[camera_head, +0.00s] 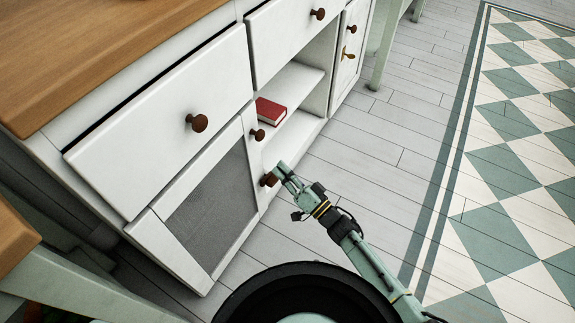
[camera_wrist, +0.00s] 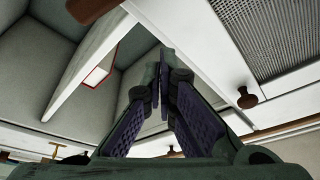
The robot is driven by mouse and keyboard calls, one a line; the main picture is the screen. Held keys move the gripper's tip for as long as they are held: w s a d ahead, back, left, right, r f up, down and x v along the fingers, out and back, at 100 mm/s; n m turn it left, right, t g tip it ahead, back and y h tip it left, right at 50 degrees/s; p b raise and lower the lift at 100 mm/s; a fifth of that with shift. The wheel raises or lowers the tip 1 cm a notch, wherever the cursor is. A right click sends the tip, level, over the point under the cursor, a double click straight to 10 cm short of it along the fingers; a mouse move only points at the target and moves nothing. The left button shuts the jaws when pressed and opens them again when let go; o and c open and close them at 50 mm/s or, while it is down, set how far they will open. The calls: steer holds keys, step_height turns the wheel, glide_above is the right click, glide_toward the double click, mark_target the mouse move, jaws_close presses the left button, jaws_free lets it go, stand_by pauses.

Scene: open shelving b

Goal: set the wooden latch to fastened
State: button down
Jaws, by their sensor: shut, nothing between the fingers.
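The wooden latch (camera_head: 269,180) is a small dark brown piece at the edge of the mesh-panel door (camera_head: 212,205) of the white cabinet. A dark brown piece cut off by the top edge of the wrist view (camera_wrist: 92,8) looks like the same latch. Its turned position is hard to read. My gripper (camera_head: 281,169) is beside the latch, very close on its right in the head view; contact cannot be told. In the wrist view my gripper (camera_wrist: 160,60) has its fingers together, with nothing between them. The door appears closed.
A round door knob (camera_head: 257,134) sits above the latch, and a drawer knob (camera_head: 197,122) is higher up. A red book (camera_head: 271,112) lies on the open shelf beside the door. A brass handle (camera_head: 348,54) is farther right. The plank floor (camera_head: 375,150) is clear.

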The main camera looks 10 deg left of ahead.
steer(key=w+f+v, duration=0.1)
steer(key=v, duration=0.8)
steer(key=shift+d+f+b, duration=0.2)
steer(key=shift+d+b, duration=0.1)
steer(key=shift+d, duration=0.1)
steer(key=shift+s, duration=0.1)
